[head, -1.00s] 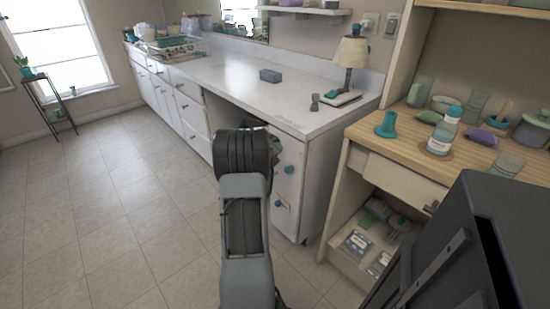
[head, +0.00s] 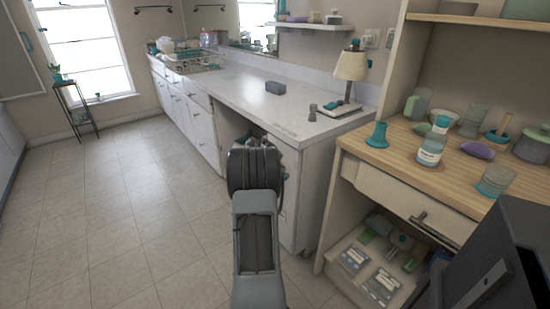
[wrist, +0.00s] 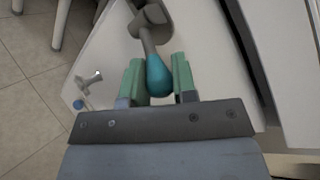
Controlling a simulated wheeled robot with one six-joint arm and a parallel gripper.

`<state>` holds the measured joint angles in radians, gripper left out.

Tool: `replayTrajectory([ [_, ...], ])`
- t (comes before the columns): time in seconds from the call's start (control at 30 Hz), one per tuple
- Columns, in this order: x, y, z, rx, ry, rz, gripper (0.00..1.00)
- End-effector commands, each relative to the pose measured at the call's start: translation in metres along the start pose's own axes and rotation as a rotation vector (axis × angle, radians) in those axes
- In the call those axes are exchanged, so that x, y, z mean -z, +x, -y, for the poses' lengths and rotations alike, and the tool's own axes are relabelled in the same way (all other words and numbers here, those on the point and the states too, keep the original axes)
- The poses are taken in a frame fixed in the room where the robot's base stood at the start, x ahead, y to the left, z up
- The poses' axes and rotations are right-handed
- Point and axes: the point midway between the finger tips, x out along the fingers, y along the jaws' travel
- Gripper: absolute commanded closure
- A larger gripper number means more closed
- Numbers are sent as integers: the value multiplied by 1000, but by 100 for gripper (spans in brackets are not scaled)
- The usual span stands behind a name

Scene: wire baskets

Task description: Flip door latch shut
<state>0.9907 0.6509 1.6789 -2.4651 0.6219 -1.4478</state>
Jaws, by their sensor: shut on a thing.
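In the wrist view, the latch is a grey lever (wrist: 148,40) with a rounded teal tip (wrist: 159,76), fixed by a grey mount (wrist: 152,17) to a white door panel (wrist: 210,50). My gripper (wrist: 159,82) has its two green fingers on either side of the teal tip, shut on it. In the head view, my arm stands in front of the end of the white counter cabinet (head: 308,190) and hides the gripper and the latch.
A small metal fitting (wrist: 88,77) and a blue knob (wrist: 79,104) show left of the latch. A wooden desk (head: 390,150) with a bottle (head: 432,150) and several jars stands at the right. A long white counter (head: 235,90) runs back. The tiled floor (head: 110,200) at left is clear.

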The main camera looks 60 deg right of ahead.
Motion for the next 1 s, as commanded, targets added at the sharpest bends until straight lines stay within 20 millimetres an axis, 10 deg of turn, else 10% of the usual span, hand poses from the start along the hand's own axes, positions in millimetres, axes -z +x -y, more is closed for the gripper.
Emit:
replayTrajectory([
  [0.03,0,0,3,7,4,-1,100],
  [0.07,0,0,3,7,4,0,71],
  [0.3,-3,-1,0,3,1,4,48],
  [1.0,-5,-40,-1,1,0,1,48],
])
